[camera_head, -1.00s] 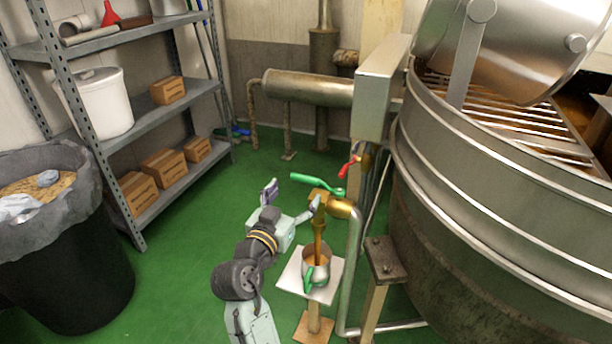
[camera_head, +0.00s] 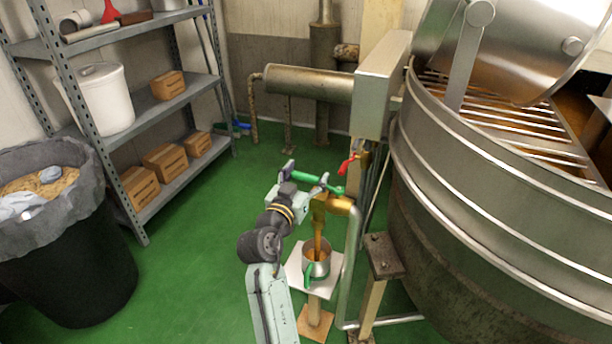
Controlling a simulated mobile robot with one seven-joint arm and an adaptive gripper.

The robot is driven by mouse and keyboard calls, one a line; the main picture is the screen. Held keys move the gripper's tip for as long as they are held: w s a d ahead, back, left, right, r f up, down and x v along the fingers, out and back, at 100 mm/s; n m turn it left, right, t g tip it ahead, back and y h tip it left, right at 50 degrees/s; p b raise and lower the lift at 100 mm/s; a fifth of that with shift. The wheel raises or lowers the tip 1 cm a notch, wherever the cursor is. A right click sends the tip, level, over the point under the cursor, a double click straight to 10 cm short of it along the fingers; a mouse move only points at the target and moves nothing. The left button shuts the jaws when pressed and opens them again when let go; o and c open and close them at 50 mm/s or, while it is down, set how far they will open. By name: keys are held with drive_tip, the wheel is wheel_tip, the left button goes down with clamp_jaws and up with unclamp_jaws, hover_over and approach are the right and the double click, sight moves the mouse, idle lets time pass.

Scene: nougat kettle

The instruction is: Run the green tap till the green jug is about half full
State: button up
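The green tap has a green lever (camera_head: 331,187) on a brass body (camera_head: 318,207), left of the kettle. A brown stream (camera_head: 318,238) runs from its outlet down into the jug. The jug (camera_head: 320,268) is a small metal pot with a green handle (camera_head: 309,278), upright under the outlet; brown liquid shows inside, but its exact level is hard to judge. My gripper (camera_head: 306,176) is at the green lever with its fingers spread apart, one towards the lever's left end and one near the tap body. Contact with the lever cannot be told.
The jug stands on a pale plate (camera_head: 294,263) on a post. A red-handled tap (camera_head: 347,163) sits just behind the green one. The large steel kettle (camera_head: 440,215) fills the right. A shelf rack and black bin (camera_head: 70,265) stand left; green floor between is clear.

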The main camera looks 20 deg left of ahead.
drive_tip(key=c, duration=1.4)
drive_tip(key=shift+w+b, duration=0.1)
drive_tip(key=shift+b, duration=0.2)
